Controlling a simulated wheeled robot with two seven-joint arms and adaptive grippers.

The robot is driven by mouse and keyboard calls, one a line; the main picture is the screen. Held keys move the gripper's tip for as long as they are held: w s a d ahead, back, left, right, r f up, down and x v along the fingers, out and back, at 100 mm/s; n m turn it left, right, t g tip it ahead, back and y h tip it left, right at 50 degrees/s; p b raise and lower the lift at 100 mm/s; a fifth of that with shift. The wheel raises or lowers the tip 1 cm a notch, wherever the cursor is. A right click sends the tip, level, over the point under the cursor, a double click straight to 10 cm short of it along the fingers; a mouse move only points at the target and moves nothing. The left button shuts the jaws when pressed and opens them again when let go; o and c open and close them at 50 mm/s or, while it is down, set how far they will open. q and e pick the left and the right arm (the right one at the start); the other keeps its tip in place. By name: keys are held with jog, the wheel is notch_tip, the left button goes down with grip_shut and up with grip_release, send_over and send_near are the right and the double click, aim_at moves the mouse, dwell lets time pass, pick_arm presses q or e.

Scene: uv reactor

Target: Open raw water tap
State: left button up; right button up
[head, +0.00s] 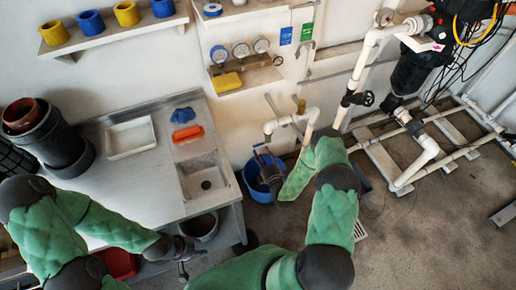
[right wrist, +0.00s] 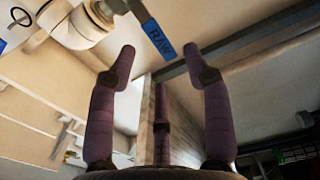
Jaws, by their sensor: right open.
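The raw water tap shows in the right wrist view as a pale valve body (right wrist: 75,22) with a lever whose blue grip (right wrist: 158,38) reads "RAW". In the head view, the white tap pipe (head: 311,122) bends down above a blue bucket (head: 258,191); the lever there is too small to make out clearly. My right gripper (right wrist: 160,60) is open and empty, its fingers spread below the blue grip, which lies between and beyond the fingertips. My left gripper (head: 183,256) is by the bench's front edge, too small to read.
A metal bench with a sink (head: 203,181) stands left of the bucket, holding a white tray (head: 130,138) and a red-orange item (head: 187,133). A black-handled valve (head: 357,98) and white pipework stand to the right. Open floor lies at the lower right.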

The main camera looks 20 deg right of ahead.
aim_at(257, 146)
jog(key=shift+w+d+b, duration=0.1)
jog(key=shift+w+b, duration=0.35)
jog(key=shift+w, duration=1.75)
grip_shut()
